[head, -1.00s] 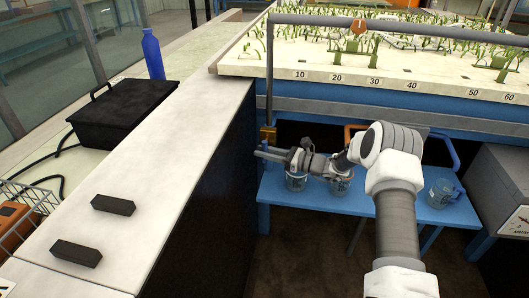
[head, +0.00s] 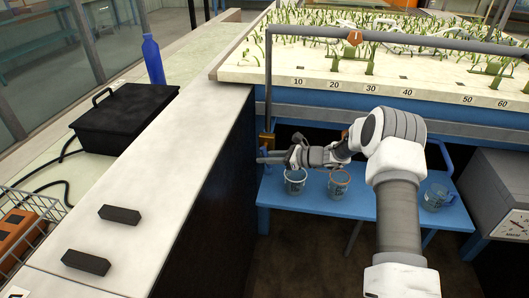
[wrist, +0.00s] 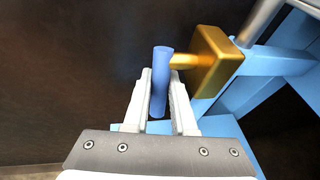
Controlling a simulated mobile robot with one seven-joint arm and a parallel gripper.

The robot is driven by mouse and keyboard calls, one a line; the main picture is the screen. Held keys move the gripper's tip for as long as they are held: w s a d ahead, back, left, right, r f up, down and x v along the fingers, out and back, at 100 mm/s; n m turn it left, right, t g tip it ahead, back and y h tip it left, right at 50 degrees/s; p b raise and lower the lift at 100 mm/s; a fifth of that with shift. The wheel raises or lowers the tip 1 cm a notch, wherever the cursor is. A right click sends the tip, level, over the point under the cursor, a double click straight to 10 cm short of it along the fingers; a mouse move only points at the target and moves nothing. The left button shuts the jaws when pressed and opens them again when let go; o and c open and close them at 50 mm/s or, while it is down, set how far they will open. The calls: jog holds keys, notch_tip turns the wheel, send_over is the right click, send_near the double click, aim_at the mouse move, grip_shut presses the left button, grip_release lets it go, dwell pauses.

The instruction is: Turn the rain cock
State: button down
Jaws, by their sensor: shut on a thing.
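The rain cock shows in the wrist view as a brass block (wrist: 215,62) with a short brass stem and a blue bar handle (wrist: 161,70). The handle points along my fingers in that view. My gripper (wrist: 162,88) is shut on the handle, one pale finger on each side. In the head view the brass block (head: 266,139) sits low on the grey pipe, at the left end of the blue bench. My gripper (head: 268,157) is just below it there, and the handle is mostly hidden by the fingers.
Glass beakers (head: 295,182) stand on the blue bench (head: 325,203) below my wrist. A white-topped counter (head: 180,150) with a dark side is close on the left. The planted tray (head: 330,85) and the grey overhead pipe (head: 400,37) are above. A grey box (head: 495,185) is at right.

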jog(key=h+p, duration=0.1)
jog(key=p, duration=0.1)
jog(key=r+g+h+p, duration=0.1)
jog(key=h+p, duration=0.1)
jog(key=d+h+p, duration=0.1)
jog(key=h+p, duration=0.1)
jog(key=shift+s+r+n, duration=0.1)
jog(key=shift+r+n, duration=0.1)
jog(key=shift+n, duration=0.2)
jog(key=h+p, duration=0.1)
jog(key=g+h+p, duration=0.1)
jog(key=p, duration=0.1)
jog(key=shift+d+p, duration=0.25)
jog(key=shift+p, duration=0.05)
jog(key=shift+f+h, duration=0.1)
jog(key=shift+h, duration=0.2)
jog(key=c, duration=1)
grip_release()
jog(key=p+v, duration=0.1)
jog(key=v, duration=1.6)
jog(key=shift+p, duration=0.3)
jog(key=shift+s+d+r, duration=0.1)
jog(key=shift+d+r, duration=0.05)
jog(key=shift+r, duration=0.1)
